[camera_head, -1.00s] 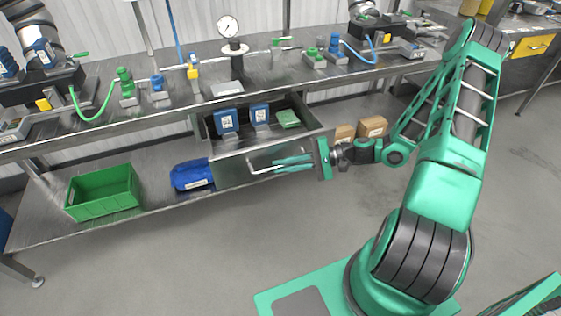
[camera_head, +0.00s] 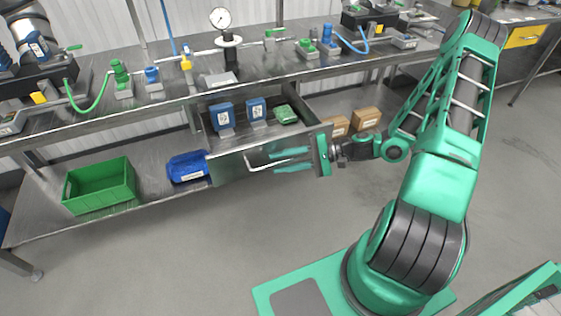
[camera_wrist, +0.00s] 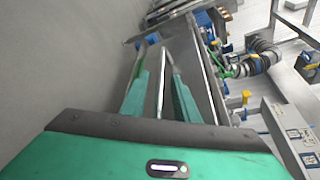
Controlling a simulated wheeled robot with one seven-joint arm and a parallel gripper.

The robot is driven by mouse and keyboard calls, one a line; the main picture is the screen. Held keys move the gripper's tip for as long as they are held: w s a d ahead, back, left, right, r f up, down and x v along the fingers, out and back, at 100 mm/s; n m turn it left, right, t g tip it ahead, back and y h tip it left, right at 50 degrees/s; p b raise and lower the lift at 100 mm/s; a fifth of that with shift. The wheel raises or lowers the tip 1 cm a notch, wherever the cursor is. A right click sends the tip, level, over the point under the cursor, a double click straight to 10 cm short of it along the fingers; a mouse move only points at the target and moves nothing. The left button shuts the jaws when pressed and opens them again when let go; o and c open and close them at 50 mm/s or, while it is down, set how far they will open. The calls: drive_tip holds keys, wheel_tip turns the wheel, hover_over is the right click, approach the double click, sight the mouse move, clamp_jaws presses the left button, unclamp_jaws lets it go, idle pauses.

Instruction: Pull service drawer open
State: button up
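The service drawer (camera_head: 231,168) is a grey metal drawer under the workbench, pulled well out. Its inside shows, with two blue items (camera_head: 223,117) and a green one (camera_head: 286,114). A pale bar handle (camera_head: 255,168) stands out from its front. My gripper (camera_head: 279,161) is at the handle, coming from the right. Its two green fingers are spread apart, one above and one below the bar. The wrist view shows the fingers (camera_wrist: 158,58) apart with the thin handle bar between them. Contact with the bar is hard to tell.
A green bin (camera_head: 98,186) and a blue packet (camera_head: 187,167) are on the lower shelf left of the drawer. Cardboard boxes (camera_head: 367,118) are behind my wrist. Valves and a gauge (camera_head: 220,18) stand on the bench top. The floor in front is clear.

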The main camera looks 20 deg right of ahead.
drive_tip(key=v, duration=1)
drive_tip(key=shift+d, duration=0.35)
drive_tip(key=shift+s+r, duration=0.1)
drive_tip(key=shift+s, duration=0.05)
